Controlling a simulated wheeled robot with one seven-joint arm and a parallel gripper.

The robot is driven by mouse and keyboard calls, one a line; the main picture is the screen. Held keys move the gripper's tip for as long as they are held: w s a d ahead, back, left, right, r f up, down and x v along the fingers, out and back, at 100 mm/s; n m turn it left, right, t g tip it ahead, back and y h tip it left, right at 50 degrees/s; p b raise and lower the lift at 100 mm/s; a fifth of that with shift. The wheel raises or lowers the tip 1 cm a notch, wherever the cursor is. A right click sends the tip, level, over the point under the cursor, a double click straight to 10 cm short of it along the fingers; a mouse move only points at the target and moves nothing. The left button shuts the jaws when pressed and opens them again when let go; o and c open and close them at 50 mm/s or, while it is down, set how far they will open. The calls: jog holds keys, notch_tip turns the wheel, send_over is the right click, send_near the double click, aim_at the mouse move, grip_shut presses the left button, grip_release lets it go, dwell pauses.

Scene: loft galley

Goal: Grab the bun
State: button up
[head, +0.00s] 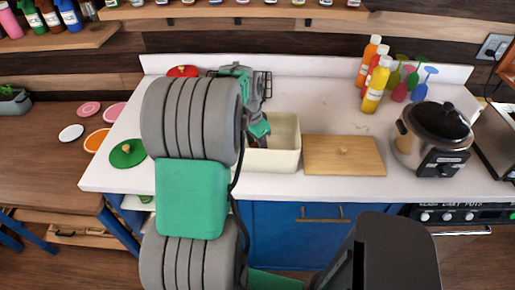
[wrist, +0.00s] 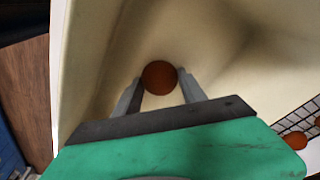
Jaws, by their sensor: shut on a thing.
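The bun (wrist: 160,76), round and reddish brown, sits between the two grey fingertips of my gripper (wrist: 160,82) in the wrist view. My gripper is shut on it, inside the cream bin (wrist: 85,70). In the head view the cream bin (head: 284,128) stands on the white counter. My arm crosses in front of its left side and hides the fingers and the bun there.
A wooden board or lid with a small knob (head: 345,165) lies right of the bin. A rice cooker (head: 432,138) and bottles (head: 375,85) stand further right. A green lid (head: 127,153) lies at left.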

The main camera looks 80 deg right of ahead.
jog(key=c, duration=0.3)
jog(key=shift+r, duration=0.1)
